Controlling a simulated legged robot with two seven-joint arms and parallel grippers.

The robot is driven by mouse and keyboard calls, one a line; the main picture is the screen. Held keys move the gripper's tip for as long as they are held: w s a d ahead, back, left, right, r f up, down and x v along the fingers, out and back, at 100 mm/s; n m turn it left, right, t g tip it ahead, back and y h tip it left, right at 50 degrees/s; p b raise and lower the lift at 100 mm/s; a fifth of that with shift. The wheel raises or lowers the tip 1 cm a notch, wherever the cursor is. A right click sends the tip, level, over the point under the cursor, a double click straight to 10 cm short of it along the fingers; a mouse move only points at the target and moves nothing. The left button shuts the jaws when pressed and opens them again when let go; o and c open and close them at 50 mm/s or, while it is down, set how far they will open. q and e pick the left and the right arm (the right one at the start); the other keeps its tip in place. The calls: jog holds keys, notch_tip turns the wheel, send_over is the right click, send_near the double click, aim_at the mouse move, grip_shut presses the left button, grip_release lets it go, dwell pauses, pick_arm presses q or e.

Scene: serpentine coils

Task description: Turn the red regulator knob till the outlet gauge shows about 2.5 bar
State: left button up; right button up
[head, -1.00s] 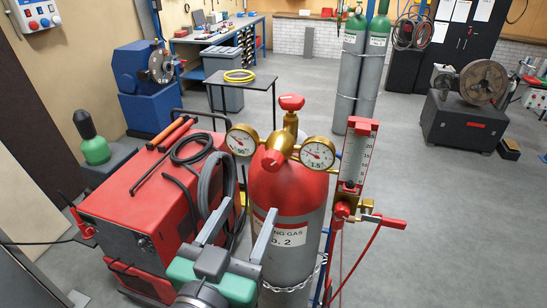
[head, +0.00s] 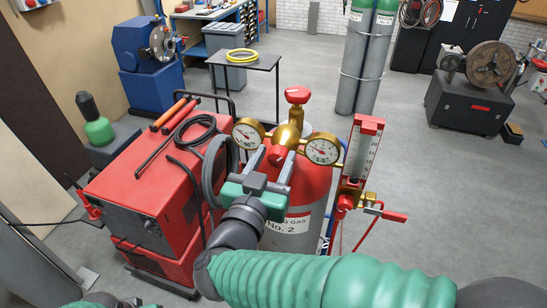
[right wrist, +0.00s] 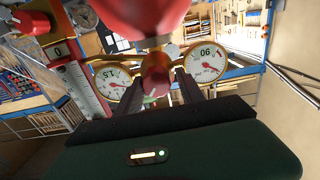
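The red regulator knob (head: 277,156) sits at the front of the brass regulator on the gas cylinder. It also shows in the right wrist view (right wrist: 155,82). My right gripper (head: 269,162) is open, with one finger on each side of the knob; visible gaps remain in the right wrist view. Two round gauges flank the regulator: a left one (head: 248,133) and a right one (head: 322,150). The right gauge bears a small figure like 1.5; I cannot read its needle surely. Which one is the outlet gauge is not labelled.
The red and grey cylinder (head: 308,185) has a red top valve handle (head: 297,95). A flowmeter (head: 361,150) with a red-handled valve stands close on the right. The red welding machine (head: 150,190) with cables is close on the left. Open floor lies farther right.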

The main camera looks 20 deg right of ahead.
jog(key=shift+c, duration=1.1)
jog(key=shift+s+d, duration=0.1)
jog(key=shift+d, duration=0.2)
grip_shut()
jog(key=shift+a, duration=0.15)
jog(key=m+b, duration=0.2)
jog(key=b, duration=0.1)
jog(key=shift+f+m, duration=0.1)
jog(key=shift+m, duration=0.3)
jog(key=m+b, duration=0.2)
jog(key=b, duration=0.1)
jog(key=shift+m, duration=0.3)
jog(key=shift+m+b, duration=0.55)
jog(key=shift+m, duration=0.05)
jog(key=shift+r, duration=0.2)
